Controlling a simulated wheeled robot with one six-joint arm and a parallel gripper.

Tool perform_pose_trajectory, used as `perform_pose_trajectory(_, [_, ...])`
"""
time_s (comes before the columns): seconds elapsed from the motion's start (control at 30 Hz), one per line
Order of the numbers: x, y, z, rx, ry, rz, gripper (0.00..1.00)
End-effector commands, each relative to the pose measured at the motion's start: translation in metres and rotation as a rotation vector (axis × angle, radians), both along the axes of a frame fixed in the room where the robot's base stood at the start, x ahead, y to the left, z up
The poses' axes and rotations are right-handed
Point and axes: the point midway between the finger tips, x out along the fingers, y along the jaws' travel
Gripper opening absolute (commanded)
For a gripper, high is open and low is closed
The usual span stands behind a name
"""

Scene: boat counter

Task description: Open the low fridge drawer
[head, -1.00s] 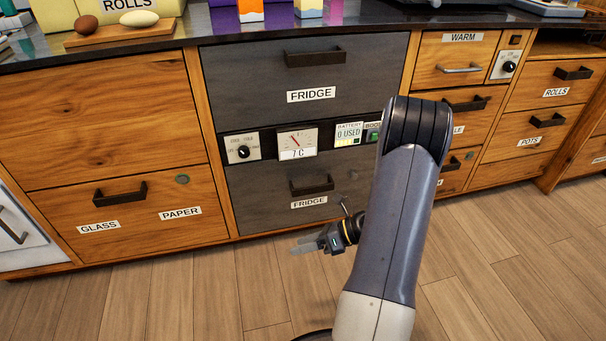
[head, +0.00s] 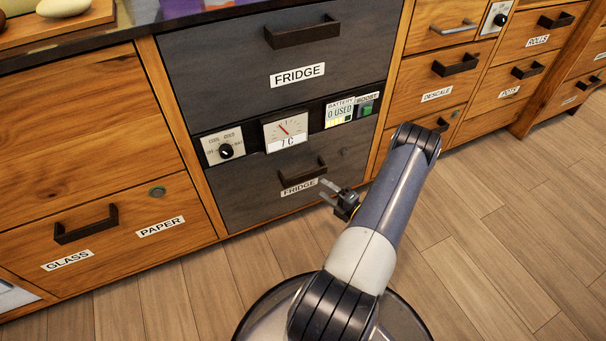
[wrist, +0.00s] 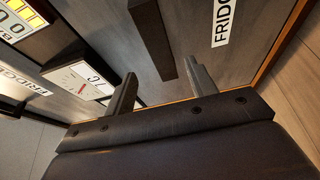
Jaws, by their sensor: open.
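The low fridge drawer (head: 243,200) is a dark grey front, flush with the cabinet, labelled FRIDGE. Its dark bar handle (head: 303,173) is near the top of that front. My gripper (head: 327,191) is open and empty, low in front of the drawer, just right of and below the handle in the head view. In the wrist view the handle (wrist: 153,38) runs down from the top edge, its lower end appearing between the two fingertips of my gripper (wrist: 161,74). I cannot tell how far it still is from the fingers.
The upper fridge drawer (head: 230,75) is shut above a control strip with a temperature gauge (head: 286,130). A wooden GLASS and PAPER drawer (head: 130,250) is at the left. Wooden drawers line the right, partly behind my arm. The floor (head: 500,240) is clear.

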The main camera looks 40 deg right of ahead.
Motion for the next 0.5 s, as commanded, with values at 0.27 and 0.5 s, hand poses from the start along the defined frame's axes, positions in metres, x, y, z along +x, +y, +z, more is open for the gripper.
perform_pose_trajectory(0.27, [0.05,0.01,-0.002,-0.004,0.0,0.008,0.54])
perform_pose_trajectory(0.5, [0.082,0.014,-0.001,-0.004,0.0,0.006,0.54])
